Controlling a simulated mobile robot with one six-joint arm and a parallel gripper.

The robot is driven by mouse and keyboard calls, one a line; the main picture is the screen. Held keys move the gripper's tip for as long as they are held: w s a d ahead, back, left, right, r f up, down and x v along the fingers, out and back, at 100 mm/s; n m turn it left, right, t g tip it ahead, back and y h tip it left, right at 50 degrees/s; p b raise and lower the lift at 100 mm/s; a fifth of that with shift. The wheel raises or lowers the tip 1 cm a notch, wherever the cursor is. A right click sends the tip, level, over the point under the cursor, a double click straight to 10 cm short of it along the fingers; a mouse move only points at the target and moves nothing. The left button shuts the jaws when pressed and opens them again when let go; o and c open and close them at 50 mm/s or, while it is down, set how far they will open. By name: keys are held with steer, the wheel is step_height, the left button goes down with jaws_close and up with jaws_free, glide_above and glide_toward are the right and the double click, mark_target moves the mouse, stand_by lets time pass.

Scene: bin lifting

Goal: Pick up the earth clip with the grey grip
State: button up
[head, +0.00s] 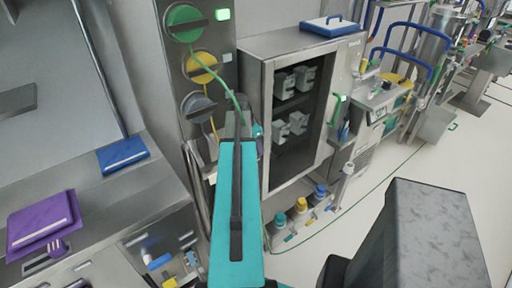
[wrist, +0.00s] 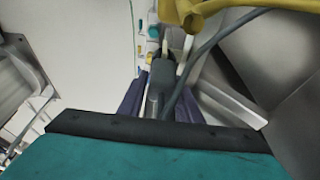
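The earth clip with the grey grip (wrist: 160,82) is in the middle of the wrist view, with a grey cable running up and right from it. My gripper (wrist: 161,92) has its dark blue fingers on either side of the grey grip. Whether they press on it or stand slightly apart, I cannot tell. A yellow clip (wrist: 205,11) is close by at the top of the wrist view. In the head view my arm hides the gripper and most of the clip area. A grey reel (head: 199,107) hangs below a yellow reel (head: 200,67) and a green reel (head: 184,23) on the column.
A steel cabinet (head: 252,78) with dark shelves stands just right of the arm. Yellow and green cables hang near the arm. Several capped bottles (head: 300,206) stand low at the cabinet's foot.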

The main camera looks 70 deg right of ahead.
steer(key=shift+x, duration=1.05)
jaws_close()
